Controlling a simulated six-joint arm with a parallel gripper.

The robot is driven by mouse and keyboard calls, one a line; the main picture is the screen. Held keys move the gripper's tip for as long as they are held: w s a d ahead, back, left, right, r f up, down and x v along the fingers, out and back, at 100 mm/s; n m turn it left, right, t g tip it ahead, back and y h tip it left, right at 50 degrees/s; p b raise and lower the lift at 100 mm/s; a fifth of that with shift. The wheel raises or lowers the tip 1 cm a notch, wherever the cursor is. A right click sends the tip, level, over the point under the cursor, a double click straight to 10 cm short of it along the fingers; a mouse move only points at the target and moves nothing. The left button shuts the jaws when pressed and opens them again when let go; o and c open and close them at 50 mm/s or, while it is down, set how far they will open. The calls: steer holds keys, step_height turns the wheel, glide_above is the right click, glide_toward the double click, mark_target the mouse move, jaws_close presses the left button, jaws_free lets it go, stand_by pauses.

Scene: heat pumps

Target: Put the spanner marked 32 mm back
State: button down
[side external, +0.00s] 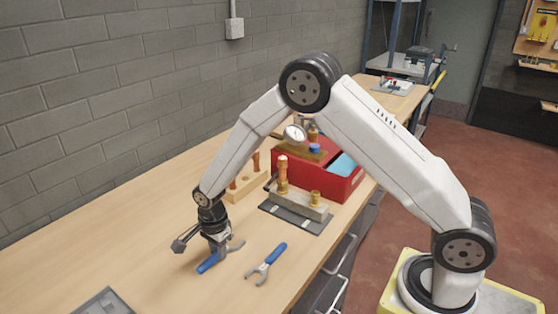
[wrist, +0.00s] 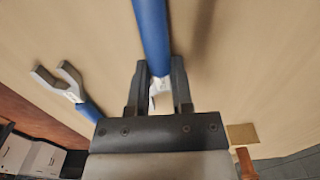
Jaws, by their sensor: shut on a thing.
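My gripper (side external: 215,246) is low over the wooden bench (side external: 165,277), shut on a blue-handled spanner (side external: 207,264). In the wrist view this spanner (wrist: 151,35) runs up from between the fingers (wrist: 159,80), with a pale metal part at the grip. I cannot tell whether it touches the bench. A second blue-handled spanner (side external: 268,262) lies on the bench to the right of my gripper. Its open-ended grey head also shows at the left of the wrist view (wrist: 59,79). No size marking is readable on either spanner.
A wooden block with orange-handled tools (side external: 245,182), a red box (side external: 345,184) and a grey plate with a brass-fitted block (side external: 296,211) stand behind. A grey plate (side external: 104,303) lies at the front left. A brick wall (side external: 110,110) borders the bench. The bench's left part is clear.

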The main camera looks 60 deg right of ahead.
steer(key=c, duration=0.5)
jaws_free()
steer(key=shift+f, duration=0.1)
step_height(320, 180, up, 12)
stand_by(0.3)
steer(key=shift+s+d+r, duration=0.1)
steer(key=shift+d+r, duration=0.05)
steer(key=shift+r, duration=0.05)
stand_by(0.4)
steer(key=s+d+n+t, duration=0.1)
steer(key=s+d+n, duration=0.2)
steer(key=s+n, duration=0.6)
steer(key=s+d+n+t, duration=0.1)
steer(key=s+d+n, duration=0.3)
steer(key=s+n, duration=0.5)
steer(key=shift+d+t, duration=0.3)
